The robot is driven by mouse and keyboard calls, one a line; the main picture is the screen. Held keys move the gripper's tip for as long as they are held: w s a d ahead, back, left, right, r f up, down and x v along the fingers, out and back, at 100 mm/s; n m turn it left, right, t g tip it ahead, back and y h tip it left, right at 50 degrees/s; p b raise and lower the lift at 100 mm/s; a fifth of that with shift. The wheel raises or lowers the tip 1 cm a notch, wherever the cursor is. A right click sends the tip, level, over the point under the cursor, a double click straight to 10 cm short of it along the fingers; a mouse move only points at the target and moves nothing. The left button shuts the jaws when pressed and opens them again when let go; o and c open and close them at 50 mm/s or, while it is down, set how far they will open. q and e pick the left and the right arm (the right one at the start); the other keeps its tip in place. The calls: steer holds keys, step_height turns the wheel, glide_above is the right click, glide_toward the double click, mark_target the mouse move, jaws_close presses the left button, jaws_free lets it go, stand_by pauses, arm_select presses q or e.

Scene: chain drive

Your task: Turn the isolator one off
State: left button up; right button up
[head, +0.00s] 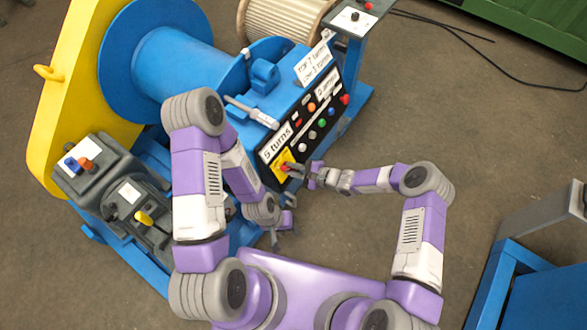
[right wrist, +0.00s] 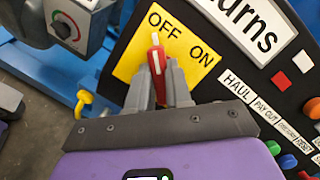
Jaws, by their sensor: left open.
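The isolator is a red handle (right wrist: 156,60) on a yellow plate (right wrist: 133,58) marked OFF and ON, on the black control panel's lower left end. In the right wrist view the handle's pale-marked tip points up, towards the OFF word. The yellow plate also shows in the head view (head: 279,159). My right gripper (right wrist: 160,75) has its two grey fingers on either side of the handle, close against it, and looks shut on it. The handle's lower part is partly hidden between the fingers. My left gripper (head: 283,236) is open and empty, low beside the blue machine, away from the panel.
The panel carries several coloured buttons (head: 322,122) and labels to the right of the isolator. A grey lever (head: 250,112) stands beside the panel. A grey box with a dial (right wrist: 72,25) is at the upper left of the wrist view. Open floor (head: 400,110) lies to the right.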

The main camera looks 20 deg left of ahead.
steer(key=o, duration=0.4)
steer(key=shift+o, duration=0.2)
steer(key=p+v, duration=0.1)
steer(key=v, duration=0.6)
steer(key=shift+d, duration=0.2)
steer(key=shift+r, duration=0.1)
